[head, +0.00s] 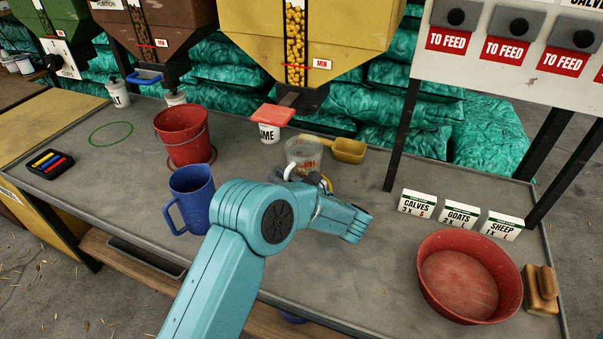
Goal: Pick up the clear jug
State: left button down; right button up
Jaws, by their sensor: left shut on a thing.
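The clear jug (304,152) stands upright near the middle of the table, below the yellow hopper. Red marks show on its side. My left gripper (316,182) is at the near side of the jug, shut on it around the handle area. The arm link hides most of the fingers and the jug's lower part, so I cannot tell whether its base touches the table. My right gripper is not in view.
A blue jug (190,200) and a red bucket (183,135) stand left of my arm. A yellow scoop (349,150) lies behind the clear jug. A red bowl (470,277), a brush (541,290) and label cards (458,216) are at the right. The hopper (300,40) overhangs the back.

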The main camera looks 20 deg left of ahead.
pick_arm(q)
jog(key=shift+r, duration=0.1)
jog(key=shift+r+p, duration=0.3)
jog(key=shift+r, duration=1.25)
send_near(287, 173)
jog(key=v, duration=0.6)
jog(key=shift+r, duration=0.2)
jog(key=shift+a, duration=0.1)
